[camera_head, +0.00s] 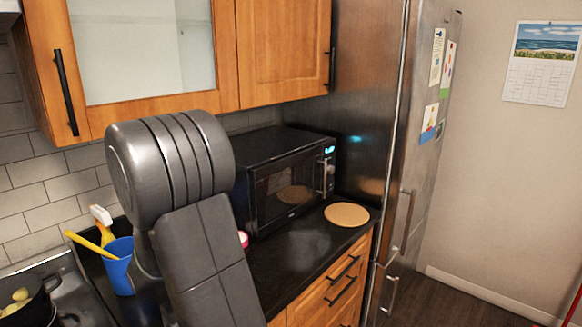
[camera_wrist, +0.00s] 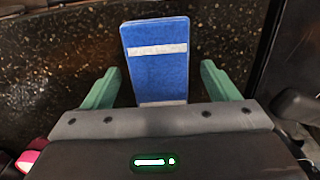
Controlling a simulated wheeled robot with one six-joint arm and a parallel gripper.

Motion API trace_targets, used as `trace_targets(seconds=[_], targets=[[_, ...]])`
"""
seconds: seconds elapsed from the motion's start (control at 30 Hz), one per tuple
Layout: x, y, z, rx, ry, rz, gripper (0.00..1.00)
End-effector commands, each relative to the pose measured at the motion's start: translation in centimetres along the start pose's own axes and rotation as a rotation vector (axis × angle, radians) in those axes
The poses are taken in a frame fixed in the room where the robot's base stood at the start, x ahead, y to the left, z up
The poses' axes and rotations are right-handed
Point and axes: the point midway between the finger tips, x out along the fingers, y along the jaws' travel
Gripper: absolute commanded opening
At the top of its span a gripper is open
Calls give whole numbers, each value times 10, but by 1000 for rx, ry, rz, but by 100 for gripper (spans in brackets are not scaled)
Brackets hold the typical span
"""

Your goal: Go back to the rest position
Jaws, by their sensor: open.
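My gripper (camera_wrist: 160,76) shows in the wrist view with its two green fingers spread wide. A flat blue object with white bands (camera_wrist: 157,75) lies on or above the dark speckled counter (camera_wrist: 60,60), in the picture between and beyond the fingers. A gap shows on each side of it, and neither finger visibly touches it. Its lower end is hidden by the gripper body. In the head view my arm stands large in front of the counter and hides the gripper and the blue object.
A black microwave (camera_head: 285,180) and a round wooden board (camera_head: 347,214) are on the counter right of my arm. A blue cup (camera_head: 120,266) with a yellow-handled tool stands left of it. A pot (camera_head: 30,304) is at lower left. Wooden cabinets (camera_head: 283,50) hang above; a steel fridge (camera_head: 365,110) stands right.

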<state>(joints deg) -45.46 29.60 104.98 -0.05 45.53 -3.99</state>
Motion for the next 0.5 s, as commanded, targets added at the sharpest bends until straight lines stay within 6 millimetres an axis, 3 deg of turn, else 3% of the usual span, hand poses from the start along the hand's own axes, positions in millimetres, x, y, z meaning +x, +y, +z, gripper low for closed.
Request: trace_targets(seconds=[0.03, 0.07, 0.2, 0.5], targets=[[9, 0, 0, 0, -1, 0, 81], [-4, 0, 0, 0, 2, 0, 81], [-16, 0, -1, 0, 4, 0, 81], [-25, 0, 0, 0, 1, 0, 81]])
